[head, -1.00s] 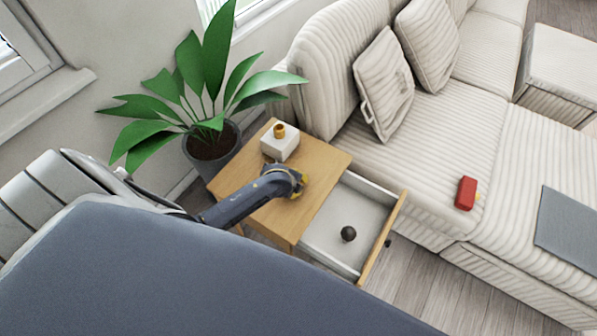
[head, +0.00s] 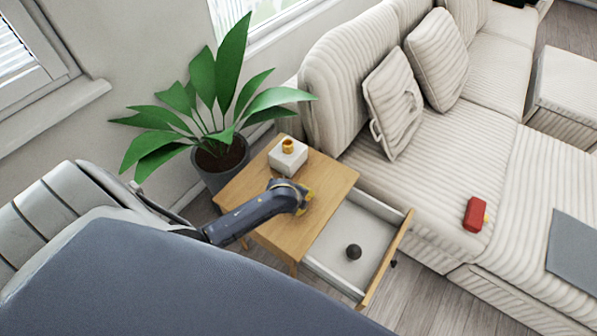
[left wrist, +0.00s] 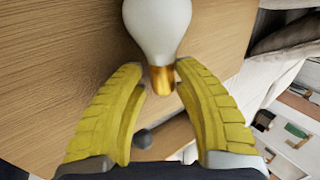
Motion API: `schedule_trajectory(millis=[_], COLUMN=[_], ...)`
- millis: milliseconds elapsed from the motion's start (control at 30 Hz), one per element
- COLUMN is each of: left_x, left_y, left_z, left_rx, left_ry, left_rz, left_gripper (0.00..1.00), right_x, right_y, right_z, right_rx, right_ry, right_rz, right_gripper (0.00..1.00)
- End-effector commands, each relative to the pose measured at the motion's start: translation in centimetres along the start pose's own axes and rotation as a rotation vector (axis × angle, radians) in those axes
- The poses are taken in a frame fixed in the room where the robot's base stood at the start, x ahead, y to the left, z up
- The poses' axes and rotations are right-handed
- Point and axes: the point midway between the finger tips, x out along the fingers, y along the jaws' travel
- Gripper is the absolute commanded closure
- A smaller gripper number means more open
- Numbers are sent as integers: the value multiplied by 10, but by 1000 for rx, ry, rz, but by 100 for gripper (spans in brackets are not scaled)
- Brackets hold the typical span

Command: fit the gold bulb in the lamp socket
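The gold bulb (left wrist: 157,28) has white glass and a gold base (left wrist: 162,80); it shows in the left wrist view, its top cut off by the frame edge. My left gripper (left wrist: 160,66) has its yellow fingertips close on both sides of the bulb's neck, holding it, with the base toward the bottom of that view. In the head view my left gripper (head: 304,194) is over the wooden side table, and the bulb is hidden there. The lamp socket (head: 288,146) is a gold ring on a white block (head: 287,159) at the table's back, beyond the gripper. My right gripper is not in view.
The side table (head: 329,179) has an open drawer (head: 334,246) with a dark ball (head: 353,252) inside. A potted plant (head: 221,156) stands behind it on the left. A ribbed sofa (head: 437,135) with a red object (head: 475,214) is on the right.

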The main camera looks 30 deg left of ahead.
Motion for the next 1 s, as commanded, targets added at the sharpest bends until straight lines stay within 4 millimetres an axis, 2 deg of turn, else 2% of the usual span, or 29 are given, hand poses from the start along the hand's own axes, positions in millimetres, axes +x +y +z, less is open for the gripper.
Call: schedule_trajectory(millis=[400,733,800,1000], left_x=[-68,-104,-107,-111], left_y=[-1,-1,-1,-1], left_z=[0,0,0,0], left_rx=[3,2,1,1], left_ry=[0,0,0,0], left_rz=[-5,-4,-3,-2], left_gripper=[70,70,57,34], right_x=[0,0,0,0], right_y=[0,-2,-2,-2], right_z=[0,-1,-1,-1], right_rx=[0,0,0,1], right_ry=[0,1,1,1], right_rz=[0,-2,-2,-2], right_gripper=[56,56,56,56])
